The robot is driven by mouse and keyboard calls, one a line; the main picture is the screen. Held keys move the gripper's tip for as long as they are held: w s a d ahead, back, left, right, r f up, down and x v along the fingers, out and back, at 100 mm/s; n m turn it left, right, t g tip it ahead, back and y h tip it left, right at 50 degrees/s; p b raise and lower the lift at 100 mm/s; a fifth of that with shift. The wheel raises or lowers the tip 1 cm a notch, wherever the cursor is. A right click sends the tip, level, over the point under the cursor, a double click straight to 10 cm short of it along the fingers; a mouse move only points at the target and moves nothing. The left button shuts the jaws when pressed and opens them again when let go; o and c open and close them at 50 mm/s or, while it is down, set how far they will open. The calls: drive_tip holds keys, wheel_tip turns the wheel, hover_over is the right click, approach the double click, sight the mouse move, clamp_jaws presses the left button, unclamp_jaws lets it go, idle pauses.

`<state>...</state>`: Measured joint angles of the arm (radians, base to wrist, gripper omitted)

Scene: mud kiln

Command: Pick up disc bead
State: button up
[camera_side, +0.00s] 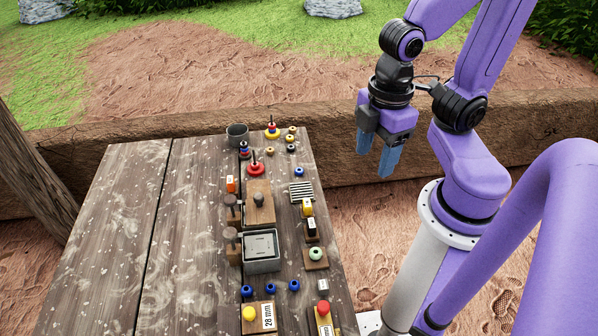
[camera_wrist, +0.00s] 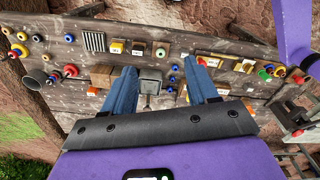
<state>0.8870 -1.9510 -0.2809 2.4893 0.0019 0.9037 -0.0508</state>
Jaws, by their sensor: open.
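Several small beads lie on the wooden table (camera_side: 140,230). At the back right corner are a yellowish bead (camera_side: 290,138), a black bead (camera_side: 290,148) and a tan bead (camera_side: 270,151). A blue bead (camera_side: 299,172) sits nearer, and several more blue beads (camera_side: 267,286) lie in a row toward the front. I cannot tell for sure which is the disc bead. The wrist view shows small beads at upper left, including a yellow one (camera_wrist: 14,53), and a blue bead (camera_wrist: 69,38). My gripper (camera_side: 376,158) is open and empty, in the air right of the table.
A grey cup (camera_side: 237,135) and ring pegs, one with a red base (camera_side: 255,168), stand near the back corner. A grey box (camera_side: 263,258) and wooden blocks line the right side. The table's left part is clear. A low earthen wall (camera_side: 200,155) runs behind.

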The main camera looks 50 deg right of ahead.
drive_tip(key=w+f+n, duration=0.2)
drive_tip(key=w, duration=0.7)
drive_tip(key=n, duration=0.4)
hover_over(299, 172)
wheel_tip(299, 172, down, 8)
drive_tip(key=f, duration=1.7)
drive_tip(key=shift+w+d+f, duration=0.3)
drive_tip(key=shift+d+f, duration=0.1)
clamp_jaws()
